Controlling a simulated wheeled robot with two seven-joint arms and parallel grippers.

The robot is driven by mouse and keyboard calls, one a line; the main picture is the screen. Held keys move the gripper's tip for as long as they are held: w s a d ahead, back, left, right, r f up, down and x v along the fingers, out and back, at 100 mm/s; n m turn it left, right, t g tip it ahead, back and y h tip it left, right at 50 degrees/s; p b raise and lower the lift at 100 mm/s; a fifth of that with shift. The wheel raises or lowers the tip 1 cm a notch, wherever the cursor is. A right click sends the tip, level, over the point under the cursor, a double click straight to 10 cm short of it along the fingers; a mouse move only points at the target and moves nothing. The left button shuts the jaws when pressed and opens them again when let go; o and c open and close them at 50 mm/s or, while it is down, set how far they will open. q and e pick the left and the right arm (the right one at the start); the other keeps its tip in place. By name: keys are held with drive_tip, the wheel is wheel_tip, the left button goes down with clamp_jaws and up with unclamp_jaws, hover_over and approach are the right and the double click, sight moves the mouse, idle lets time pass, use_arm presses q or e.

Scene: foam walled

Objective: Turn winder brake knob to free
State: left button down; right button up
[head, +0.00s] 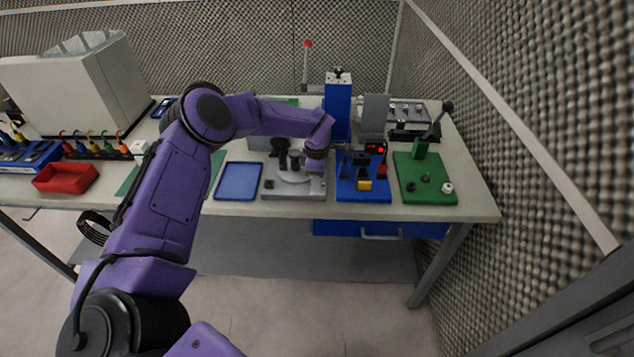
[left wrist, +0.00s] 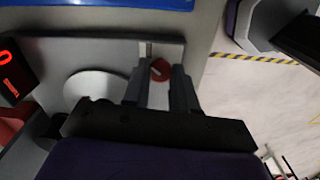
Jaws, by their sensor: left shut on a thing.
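The winder is a grey plate (head: 312,190) with a pale round disc on it, in the middle of the bench in the head view. In the left wrist view its disc (left wrist: 98,88) lies left of the fingers. The brake knob (left wrist: 160,70) is small and red with a pale mark on top. My left gripper (left wrist: 159,83) has one dark finger on each side of the knob and is shut on it. In the head view my left gripper (head: 287,154) is over the winder plate, and the knob cannot be made out there. My right gripper is not in view.
A blue tray (head: 238,181) lies left of the winder. A blue fixture (head: 362,188) with a red-lit display stands close on its right, then a green plate (head: 425,180) with a lever. A tall blue column (head: 338,108) rises behind.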

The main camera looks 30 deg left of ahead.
use_arm(q)
drive_tip(key=n+b, duration=0.3)
drive_tip(key=shift+f+b, duration=0.3)
drive_tip(key=shift+f, duration=0.05)
drive_tip(key=n+b, duration=0.3)
drive_tip(key=n, duration=0.2)
drive_tip(key=shift+d+b, duration=0.1)
drive_tip(key=shift+b, duration=0.3)
drive_tip(key=n+b, duration=0.4)
drive_tip(key=n, duration=0.1)
drive_tip(key=shift+r, duration=0.1)
drive_tip(key=shift+r+n+b, duration=0.15)
drive_tip(key=shift+n+b, duration=0.85)
drive_tip(key=shift+n, duration=1)
drive_tip(key=c, duration=0.9)
unclamp_jaws()
drive_tip(key=shift+r, duration=0.1)
